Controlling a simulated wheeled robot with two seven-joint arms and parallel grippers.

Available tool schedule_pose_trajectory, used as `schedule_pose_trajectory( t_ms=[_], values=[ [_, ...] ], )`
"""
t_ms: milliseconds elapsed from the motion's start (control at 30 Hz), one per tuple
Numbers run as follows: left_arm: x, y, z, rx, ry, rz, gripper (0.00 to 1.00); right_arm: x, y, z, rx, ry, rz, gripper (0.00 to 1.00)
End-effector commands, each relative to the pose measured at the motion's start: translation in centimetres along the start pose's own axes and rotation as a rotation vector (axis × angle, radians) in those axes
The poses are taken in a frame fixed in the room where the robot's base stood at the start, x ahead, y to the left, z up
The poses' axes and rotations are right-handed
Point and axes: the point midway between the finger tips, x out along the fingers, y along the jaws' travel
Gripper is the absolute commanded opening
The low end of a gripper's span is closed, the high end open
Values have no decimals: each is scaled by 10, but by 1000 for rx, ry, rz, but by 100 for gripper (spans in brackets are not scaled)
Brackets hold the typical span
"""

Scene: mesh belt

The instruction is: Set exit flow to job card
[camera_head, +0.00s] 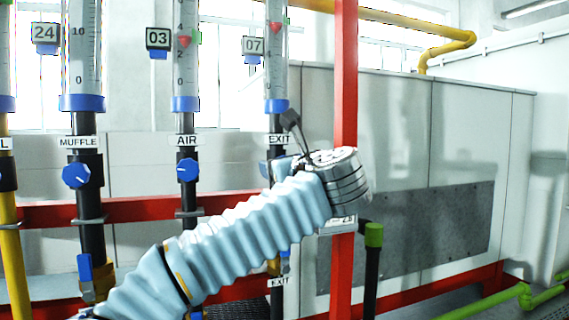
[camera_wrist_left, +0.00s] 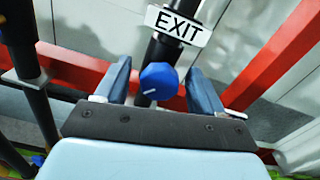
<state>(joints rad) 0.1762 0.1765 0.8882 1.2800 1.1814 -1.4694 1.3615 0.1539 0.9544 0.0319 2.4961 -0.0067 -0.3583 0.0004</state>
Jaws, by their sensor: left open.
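The exit flow tube (camera_head: 276,75) is clear with a red float (camera_head: 277,28) high inside and a blue collar below. A plate reading 07 (camera_head: 252,46) hangs beside it. The EXIT label (camera_wrist_left: 179,26) sits on the black pipe above a blue knob (camera_wrist_left: 158,80) with a white pointer line. My left gripper (camera_wrist_left: 160,68) is open, one finger on each side of the knob; I cannot tell whether either touches it. In the head view my wrist and sleeve hide most of that knob. My right gripper is not in view.
The AIR tube (camera_head: 185,60) with its knob (camera_head: 188,169) and plate 03 (camera_head: 158,38), and the MUFFLE tube (camera_head: 83,55) with its knob (camera_head: 76,174) and plate 24 (camera_head: 45,34), stand to the left. A red upright post (camera_head: 345,70) stands just right of the exit tube.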

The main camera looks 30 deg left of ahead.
Motion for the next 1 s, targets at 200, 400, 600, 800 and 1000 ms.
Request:
schedule_pose_trajectory(
  t_ms=[200, 400, 600, 800, 1000],
  values=[
    [0, 0, 0, 0, 0, 0, 59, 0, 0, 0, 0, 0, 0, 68],
    [0, 0, 0, 1, 0, 1, 29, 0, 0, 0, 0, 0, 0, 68],
    [0, 0, 0, 3, 0, 1, 14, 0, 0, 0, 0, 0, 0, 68],
    [-1, 0, 0, 43, 0, 0, 14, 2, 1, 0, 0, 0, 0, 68],
    [-1, -1, 0, 156, -1, -1, 14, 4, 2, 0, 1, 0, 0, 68]
  ],
)
